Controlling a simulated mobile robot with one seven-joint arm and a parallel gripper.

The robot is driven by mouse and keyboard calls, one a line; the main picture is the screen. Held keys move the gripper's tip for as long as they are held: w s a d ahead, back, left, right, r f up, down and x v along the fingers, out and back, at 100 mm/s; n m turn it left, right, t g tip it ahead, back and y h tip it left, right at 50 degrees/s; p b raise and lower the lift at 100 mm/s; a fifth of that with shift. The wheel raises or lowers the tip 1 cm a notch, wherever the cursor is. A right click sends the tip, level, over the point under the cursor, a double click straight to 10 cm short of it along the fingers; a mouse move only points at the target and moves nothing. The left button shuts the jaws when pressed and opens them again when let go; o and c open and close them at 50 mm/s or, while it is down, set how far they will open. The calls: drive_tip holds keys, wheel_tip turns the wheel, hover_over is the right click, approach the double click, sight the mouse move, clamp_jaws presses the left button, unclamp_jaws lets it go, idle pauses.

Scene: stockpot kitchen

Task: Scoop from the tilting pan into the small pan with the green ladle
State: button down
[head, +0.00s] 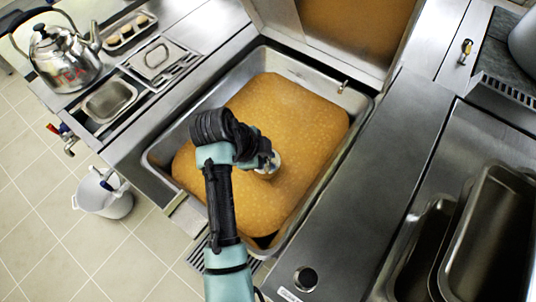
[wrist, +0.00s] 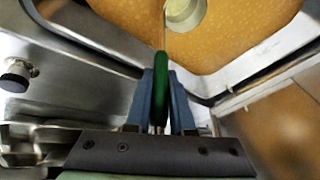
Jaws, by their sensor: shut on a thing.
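The tilting pan (head: 365,112) is a large steel basin in the middle of the head view, with orange-brown food (head: 300,110) across it. My gripper (wrist: 160,95) is shut on the green ladle's handle (wrist: 161,75), between its two blue fingers. In the head view my arm reaches over the pan and largely hides the gripper and handle. The ladle's pale round bowl (wrist: 184,12) is over or at the food surface; I cannot tell how deep, or what it holds. A small open rectangular steel pan (head: 110,100) sits in the left counter, apart from the ladle.
A lidded steel insert (head: 157,58) and a kettle marked TEA (head: 62,58) stand at upper left. A white bucket (head: 104,198) is on the floor. The raised pan lid (head: 350,35) stands behind. Deep steel containers (head: 495,235) are at right.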

wheel_tip(320, 180, down, 9)
drive_tip(key=b, duration=0.6)
drive_tip(key=shift+f, duration=0.15)
idle(1.3)
drive_tip(key=shift+r, duration=8.9)
